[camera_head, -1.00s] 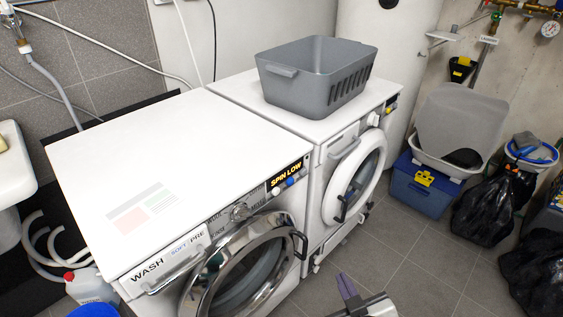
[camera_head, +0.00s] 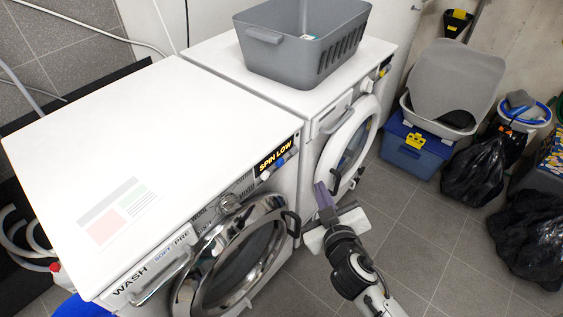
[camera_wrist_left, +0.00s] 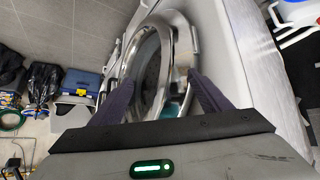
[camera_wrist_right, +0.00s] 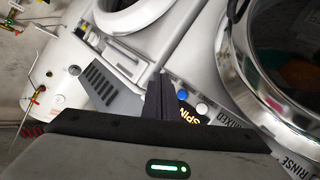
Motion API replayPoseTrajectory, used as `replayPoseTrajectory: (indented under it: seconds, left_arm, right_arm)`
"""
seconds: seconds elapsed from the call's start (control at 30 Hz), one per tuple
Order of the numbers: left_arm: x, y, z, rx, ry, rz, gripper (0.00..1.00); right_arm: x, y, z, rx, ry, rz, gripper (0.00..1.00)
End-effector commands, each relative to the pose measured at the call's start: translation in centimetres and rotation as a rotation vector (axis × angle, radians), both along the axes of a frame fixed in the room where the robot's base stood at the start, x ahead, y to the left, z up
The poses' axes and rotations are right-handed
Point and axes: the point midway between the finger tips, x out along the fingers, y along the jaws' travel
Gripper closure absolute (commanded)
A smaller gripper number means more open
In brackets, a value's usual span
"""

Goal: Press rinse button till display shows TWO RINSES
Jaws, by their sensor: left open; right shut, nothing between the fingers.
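The white washing machine (camera_head: 150,120) has a dark display (camera_head: 275,158) reading SPIN LOW in yellow. Small knobs or buttons sit just below the display; a blue button (camera_wrist_right: 182,95) and a white button (camera_wrist_right: 202,108) show in the right wrist view. I cannot tell which one is for rinsing. My right gripper (camera_head: 321,194) is shut and empty, in front of the machines, right of and below the display. Its fingers (camera_wrist_right: 158,97) hide part of the panel in the right wrist view. My left gripper (camera_wrist_left: 158,90) is open and empty, with the chrome door ring behind its fingers.
The chrome round door (camera_head: 235,255) stands out from the washer's front. A second white machine (camera_head: 312,101) stands beside it with a grey basket (camera_head: 290,60) on top. A blue box (camera_head: 413,150) and black bags (camera_head: 470,170) stand to the right. Floor between is clear.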

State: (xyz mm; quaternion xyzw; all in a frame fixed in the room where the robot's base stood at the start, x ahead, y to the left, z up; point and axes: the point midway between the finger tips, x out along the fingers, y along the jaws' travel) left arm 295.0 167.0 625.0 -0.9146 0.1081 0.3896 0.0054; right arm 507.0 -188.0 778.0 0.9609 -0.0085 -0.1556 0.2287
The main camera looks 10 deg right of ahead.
Motion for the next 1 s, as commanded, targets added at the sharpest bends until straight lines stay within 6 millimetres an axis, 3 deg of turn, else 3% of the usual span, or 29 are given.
replayPoseTrajectory:
  seconds: [0.6, 1.0]
  left_arm:
    - [0.2, -0.4, -1.0, -0.001, -0.006, -0.009, 0.29]
    - [0.4, -0.7, -0.8, -0.003, -0.010, -0.014, 0.29]
  right_arm:
    - [5.8, 4.5, -0.2, 0.003, -0.001, 0.000, 1.00]
    - [6.9, 5.4, 0.0, 0.001, 0.000, 0.001, 1.00]
